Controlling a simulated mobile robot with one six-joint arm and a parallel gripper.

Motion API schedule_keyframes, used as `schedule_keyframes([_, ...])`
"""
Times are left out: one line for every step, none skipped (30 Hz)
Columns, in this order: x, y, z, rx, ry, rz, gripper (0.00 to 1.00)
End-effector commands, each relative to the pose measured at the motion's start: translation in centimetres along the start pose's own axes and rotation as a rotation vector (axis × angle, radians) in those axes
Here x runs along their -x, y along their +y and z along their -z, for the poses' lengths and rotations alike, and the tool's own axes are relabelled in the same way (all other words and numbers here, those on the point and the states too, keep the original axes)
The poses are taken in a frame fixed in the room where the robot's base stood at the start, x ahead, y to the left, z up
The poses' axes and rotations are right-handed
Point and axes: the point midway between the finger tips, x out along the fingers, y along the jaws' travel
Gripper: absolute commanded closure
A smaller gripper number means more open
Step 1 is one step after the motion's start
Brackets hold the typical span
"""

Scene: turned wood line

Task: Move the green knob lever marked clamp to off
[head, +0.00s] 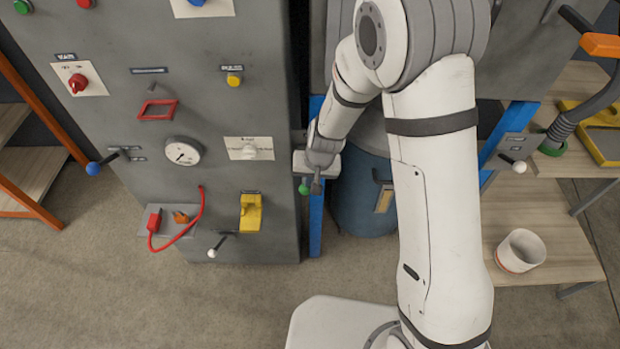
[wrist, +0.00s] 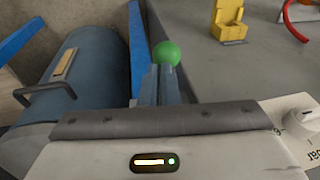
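The green knob lever shows as a round green ball (head: 304,188) at the right edge of the grey machine cabinet, near a blue upright. It also shows in the wrist view (wrist: 167,54), just past the fingertips. Its shaft and label are hidden behind my gripper. My gripper (head: 317,186) points down beside the knob, just right of it in the head view. In the wrist view its fingers (wrist: 160,76) lie close together with no clear gap, and the ball stands beyond their tips, not between them. I cannot tell whether they touch it.
The cabinet front holds a white-knobbed lever (head: 212,252), a blue-knobbed lever (head: 93,168), a yellow bracket (head: 250,213) and a rotary switch (head: 249,152). A blue drum (head: 362,195) stands close right of my gripper. A white cup (head: 521,251) stands on the bench. Floor in front is clear.

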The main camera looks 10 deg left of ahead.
Motion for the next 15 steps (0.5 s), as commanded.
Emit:
schedule_keyframes([0.2, 0.1, 0.2, -0.002, 0.004, 0.0, 1.0])
schedule_keyframes([0.3, 0.1, 0.2, -0.002, 0.004, 0.0, 1.0])
schedule_keyframes([0.6, 0.0, 0.3, -0.003, 0.004, 0.0, 1.0])
schedule_keyframes([0.7, 0.0, 0.3, -0.003, 0.004, 0.0, 1.0])
schedule_keyframes([0.9, 0.0, 0.3, -0.003, 0.004, 0.0, 1.0])
schedule_keyframes([1.1, 0.0, 0.4, -0.004, 0.004, 0.0, 1.0])
schedule_keyframes([1.2, 0.0, 0.4, -0.004, 0.004, 0.0, 1.0])
schedule_keyframes([1.4, -0.1, 0.4, -0.004, 0.004, 0.0, 1.0])
schedule_keyframes([1.5, -0.1, 0.4, -0.004, 0.004, 0.0, 1.0])
schedule_keyframes([1.5, -0.1, 0.4, -0.005, 0.004, 0.0, 1.0])
schedule_keyframes([1.6, -0.1, 0.4, -0.005, 0.004, 0.0, 1.0])
schedule_keyframes([1.6, -0.1, 0.5, -0.005, 0.004, 0.0, 1.0])
schedule_keyframes([1.7, 0.0, 0.5, -0.005, 0.004, 0.0, 1.0])
schedule_keyframes([1.8, 0.0, 0.5, -0.005, 0.004, 0.0, 1.0])
schedule_keyframes([2.1, 0.1, 0.7, -0.005, 0.004, 0.0, 1.0])
